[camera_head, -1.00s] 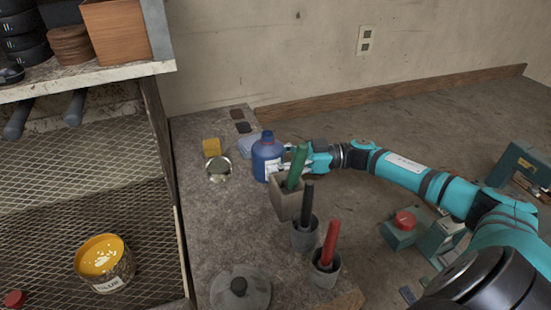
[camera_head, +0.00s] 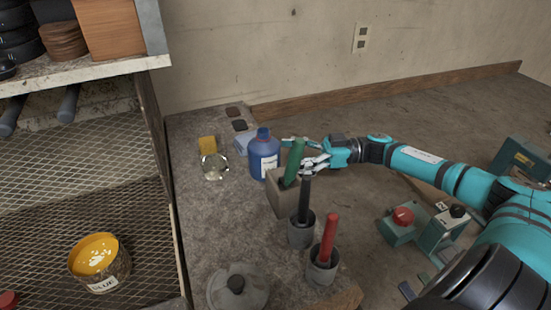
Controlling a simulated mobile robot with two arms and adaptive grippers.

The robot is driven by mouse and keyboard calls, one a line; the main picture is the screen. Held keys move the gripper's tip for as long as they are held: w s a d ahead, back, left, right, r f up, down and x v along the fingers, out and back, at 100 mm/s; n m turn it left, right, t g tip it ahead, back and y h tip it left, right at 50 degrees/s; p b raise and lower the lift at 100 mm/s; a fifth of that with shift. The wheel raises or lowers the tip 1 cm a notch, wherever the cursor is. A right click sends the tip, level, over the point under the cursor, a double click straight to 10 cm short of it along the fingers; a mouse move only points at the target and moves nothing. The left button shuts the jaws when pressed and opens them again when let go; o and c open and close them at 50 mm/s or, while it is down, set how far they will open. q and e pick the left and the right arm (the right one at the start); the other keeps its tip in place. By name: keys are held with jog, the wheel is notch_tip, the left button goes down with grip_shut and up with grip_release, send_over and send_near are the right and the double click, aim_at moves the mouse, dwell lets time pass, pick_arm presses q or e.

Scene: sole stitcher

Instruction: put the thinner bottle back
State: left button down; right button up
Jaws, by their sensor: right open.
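A blue bottle (camera_head: 264,157) with a pale label stands upright on the stone counter, near its back. My right gripper (camera_head: 303,157) is open just to the right of the bottle, with a gap between them. Its fingers are partly behind a green handle that stands in a square grey holder. I cannot tell from this view whether this bottle is the thinner bottle, as its label is too small to read. My left gripper is not in view.
A green handle (camera_head: 293,162), a black handle (camera_head: 304,199) and a red handle (camera_head: 328,238) stand in holders in front of my right gripper. A glass jar (camera_head: 215,167) is left of the bottle. A lidded pot (camera_head: 237,289) stands in front.

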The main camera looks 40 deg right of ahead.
jog(key=v, duration=0.7)
